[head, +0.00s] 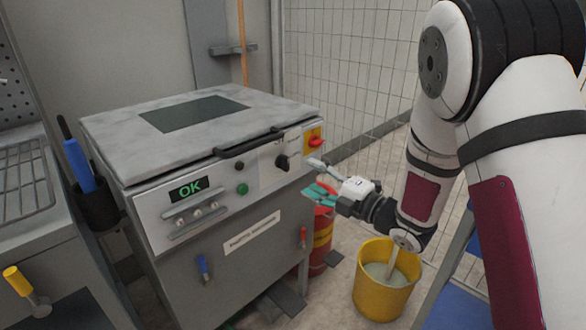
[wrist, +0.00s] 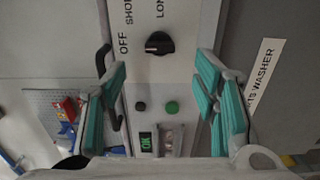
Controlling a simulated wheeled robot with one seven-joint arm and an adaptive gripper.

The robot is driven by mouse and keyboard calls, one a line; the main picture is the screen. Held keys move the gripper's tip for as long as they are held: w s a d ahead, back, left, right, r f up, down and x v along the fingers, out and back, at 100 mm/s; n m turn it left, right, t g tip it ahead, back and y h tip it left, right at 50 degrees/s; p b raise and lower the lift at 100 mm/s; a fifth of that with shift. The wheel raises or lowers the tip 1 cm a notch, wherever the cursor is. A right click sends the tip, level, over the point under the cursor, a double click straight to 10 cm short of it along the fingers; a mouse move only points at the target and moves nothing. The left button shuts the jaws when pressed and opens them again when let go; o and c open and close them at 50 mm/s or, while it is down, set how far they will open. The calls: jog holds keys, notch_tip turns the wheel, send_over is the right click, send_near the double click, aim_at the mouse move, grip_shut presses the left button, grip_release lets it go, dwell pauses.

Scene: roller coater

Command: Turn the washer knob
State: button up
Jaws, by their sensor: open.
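The washer knob (head: 281,162) is a round black dial on the light front panel of the grey washer (head: 145,215). In the wrist view the knob (wrist: 160,43) sits between the lines of my two fingers, beyond their tips. Its pale mark points left, toward the printed OFF; partly cut SHORT and LONG labels lie above. My gripper (head: 320,179) is open and empty to the right of the panel in the head view, apart from the knob. In the wrist view its teal-padded fingers (wrist: 162,68) are spread wide.
A black handle (head: 247,143) runs along the lid edge above the panel. A red switch on yellow (head: 314,139) is right of the knob. A green button (head: 242,188) and lit OK display (head: 188,188) are left. A yellow bucket (head: 383,300) stands below my arm.

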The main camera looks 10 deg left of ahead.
aim_at(288, 165)
jog(key=b+x, duration=0.1)
jog(key=x, duration=0.7)
jog(key=shift+w+a, duration=0.1)
jog(key=shift+a, duration=0.2)
jog(key=c, duration=1.2)
